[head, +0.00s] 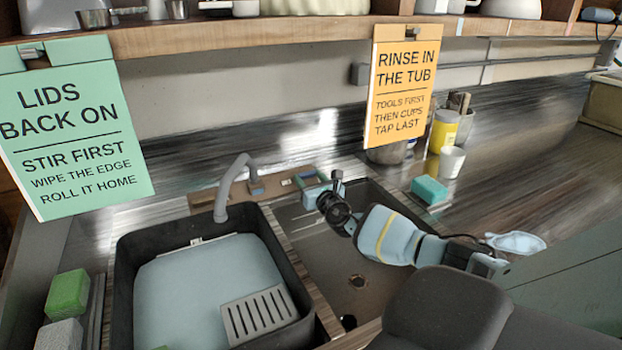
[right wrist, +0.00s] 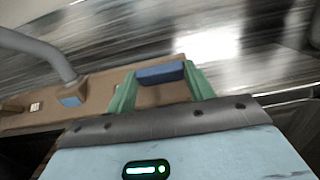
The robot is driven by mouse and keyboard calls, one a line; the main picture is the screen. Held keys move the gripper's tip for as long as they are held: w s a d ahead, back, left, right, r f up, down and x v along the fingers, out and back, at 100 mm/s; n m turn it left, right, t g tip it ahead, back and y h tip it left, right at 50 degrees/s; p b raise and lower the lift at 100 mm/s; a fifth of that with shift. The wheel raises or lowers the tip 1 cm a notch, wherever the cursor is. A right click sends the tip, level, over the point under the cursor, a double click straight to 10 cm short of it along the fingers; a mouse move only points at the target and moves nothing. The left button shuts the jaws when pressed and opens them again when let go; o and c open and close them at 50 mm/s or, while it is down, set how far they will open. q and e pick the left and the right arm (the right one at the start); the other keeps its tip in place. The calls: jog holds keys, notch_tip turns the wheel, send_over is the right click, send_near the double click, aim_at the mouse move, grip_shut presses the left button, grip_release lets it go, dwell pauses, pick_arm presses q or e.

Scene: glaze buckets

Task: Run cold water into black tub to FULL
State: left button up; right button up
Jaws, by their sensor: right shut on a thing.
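The black tub (head: 125,268) stands at the left, under the grey tap spout (head: 233,180). A pale blue-grey surface, apparently water, fills much of its inside, its far edge near a small pale mark (head: 203,241) on the back wall. I cannot make out a stream below the spout. My right gripper (head: 310,180) is at the ledge behind the sink, right of the spout. In the right wrist view its green fingers are shut on a blue tap handle (right wrist: 160,73); the spout (right wrist: 45,48) is to the left. My left gripper is out of view.
A grey slotted piece (head: 259,315) sits at the tub's front right. The open sink basin (head: 340,270) is right of the tub. A teal sponge (head: 429,190) and white cup (head: 452,161) stand farther right. Two hanging signs (head: 75,135) (head: 400,85) overhang the back.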

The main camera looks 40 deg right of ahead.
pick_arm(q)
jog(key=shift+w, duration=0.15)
pick_arm(e)
jog(key=o, duration=1)
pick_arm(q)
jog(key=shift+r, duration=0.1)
pick_arm(e)
jog(key=shift+s, duration=0.1)
jog(key=shift+s+a+r, duration=0.1)
jog(key=shift+s+a, duration=0.1)
jog(key=shift+s, duration=0.3)
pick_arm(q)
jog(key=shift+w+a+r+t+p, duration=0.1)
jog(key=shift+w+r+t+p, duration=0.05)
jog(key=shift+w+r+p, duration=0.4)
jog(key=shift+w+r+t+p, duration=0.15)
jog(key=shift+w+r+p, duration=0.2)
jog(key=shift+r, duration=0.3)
pick_arm(e)
jog(key=v, duration=0.6)
jog(key=shift+s+a, duration=0.1)
jog(key=shift+s, duration=0.2)
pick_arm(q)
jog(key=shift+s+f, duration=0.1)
